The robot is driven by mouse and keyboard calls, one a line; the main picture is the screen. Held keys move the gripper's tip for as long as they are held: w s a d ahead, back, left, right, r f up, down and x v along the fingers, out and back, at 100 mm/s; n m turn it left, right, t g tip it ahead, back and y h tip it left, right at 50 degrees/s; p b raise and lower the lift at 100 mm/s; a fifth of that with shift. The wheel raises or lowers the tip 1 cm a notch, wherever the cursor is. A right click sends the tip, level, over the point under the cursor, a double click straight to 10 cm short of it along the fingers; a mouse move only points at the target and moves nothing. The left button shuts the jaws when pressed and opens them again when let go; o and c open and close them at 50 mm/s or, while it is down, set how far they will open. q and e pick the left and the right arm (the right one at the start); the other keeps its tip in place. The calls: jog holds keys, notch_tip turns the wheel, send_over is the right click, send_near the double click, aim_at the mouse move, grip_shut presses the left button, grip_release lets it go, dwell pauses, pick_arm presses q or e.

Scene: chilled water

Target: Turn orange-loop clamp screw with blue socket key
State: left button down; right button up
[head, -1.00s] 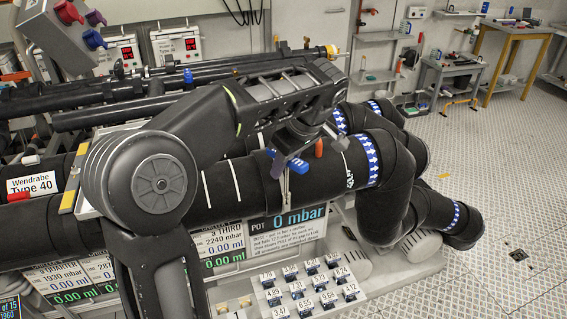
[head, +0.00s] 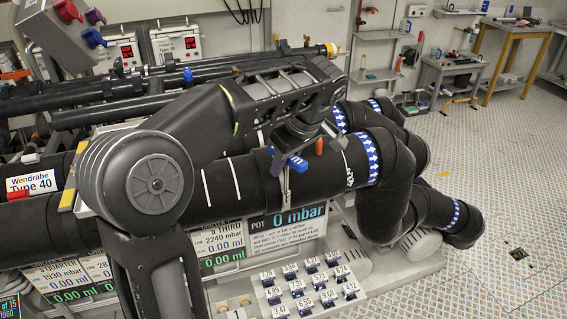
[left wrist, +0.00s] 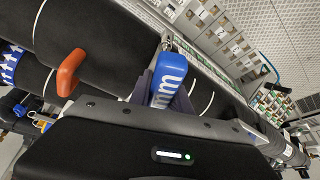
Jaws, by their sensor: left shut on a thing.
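My left gripper (head: 288,154) is over the thick black pipe, shut on the blue handle of the socket key (head: 298,164). The key also shows in the left wrist view (left wrist: 168,78), with white marks on its handle and a metal end reaching toward a clamp on the pipe. That clamp (head: 286,184) shows as a thin metal band below the key; the screw itself is hidden. An orange loop or knob (head: 319,147) stands on the pipe just right of the key; in the left wrist view it (left wrist: 70,73) is left of it. My right gripper is not in view.
The black pipe (head: 235,185) runs across and bends down at the right. Thinner black pipes (head: 120,105) lie behind. A panel of small numbered blocks (head: 300,290) is below. The floor (head: 490,180) at the right is open; benches stand at the back.

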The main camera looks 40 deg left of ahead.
pick_arm(q)
jog(key=shift+r, duration=0.25)
jog(key=shift+r+p, duration=0.65)
jog(key=shift+r, duration=0.05)
jog(key=shift+r+p, duration=0.55)
jog(key=shift+r, duration=0.05)
jog(key=shift+r+p, duration=1.5)
